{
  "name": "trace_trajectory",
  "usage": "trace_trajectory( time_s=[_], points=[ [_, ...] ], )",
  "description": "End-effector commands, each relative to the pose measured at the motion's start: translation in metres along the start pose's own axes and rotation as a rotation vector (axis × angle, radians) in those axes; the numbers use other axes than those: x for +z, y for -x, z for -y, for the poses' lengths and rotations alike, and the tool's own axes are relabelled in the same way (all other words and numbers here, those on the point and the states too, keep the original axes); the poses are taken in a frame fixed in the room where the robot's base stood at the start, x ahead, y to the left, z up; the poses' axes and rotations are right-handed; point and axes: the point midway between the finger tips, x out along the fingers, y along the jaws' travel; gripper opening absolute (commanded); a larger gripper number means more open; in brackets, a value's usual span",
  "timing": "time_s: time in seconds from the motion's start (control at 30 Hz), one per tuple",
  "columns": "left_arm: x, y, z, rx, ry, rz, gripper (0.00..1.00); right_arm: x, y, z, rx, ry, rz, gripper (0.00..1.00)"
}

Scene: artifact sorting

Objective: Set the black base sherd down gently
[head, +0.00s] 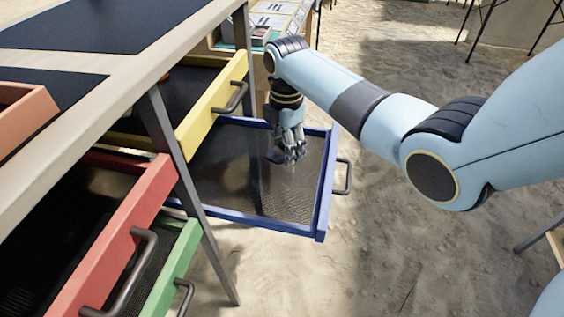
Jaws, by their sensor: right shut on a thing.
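My right gripper (290,154) points down into the open blue drawer (321,190), over its dark mesh bottom. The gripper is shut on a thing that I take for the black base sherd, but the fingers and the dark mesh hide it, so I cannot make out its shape. I cannot tell whether it touches the drawer bottom. My left gripper is not in view.
A yellow drawer (216,103), a red drawer (120,232) and a green drawer (174,266) also stand open under the table (122,75). An orange tray (22,112) sits on the table.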

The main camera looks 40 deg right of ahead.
Motion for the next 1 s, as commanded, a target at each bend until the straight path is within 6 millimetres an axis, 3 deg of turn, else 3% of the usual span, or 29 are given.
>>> trace_trajectory(
  time_s=[0.17,0.4,0.77,0.8,1.0],
  points=[
    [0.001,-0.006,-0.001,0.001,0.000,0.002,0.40,-0.002,-0.009,-0.008,-0.001,0.000,0.000,0.23],
    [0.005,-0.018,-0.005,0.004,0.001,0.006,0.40,-0.002,-0.044,-0.007,-0.002,0.000,0.000,0.23],
    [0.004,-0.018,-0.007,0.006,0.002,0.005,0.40,-0.002,-0.047,-0.007,0.001,0.000,0.000,0.23],
    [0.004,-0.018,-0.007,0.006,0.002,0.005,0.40,-0.002,-0.048,-0.007,0.001,0.000,0.000,0.54],
    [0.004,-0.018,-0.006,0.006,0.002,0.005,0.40,-0.002,-0.047,-0.007,0.001,0.000,0.000,0.76]
  ],
)
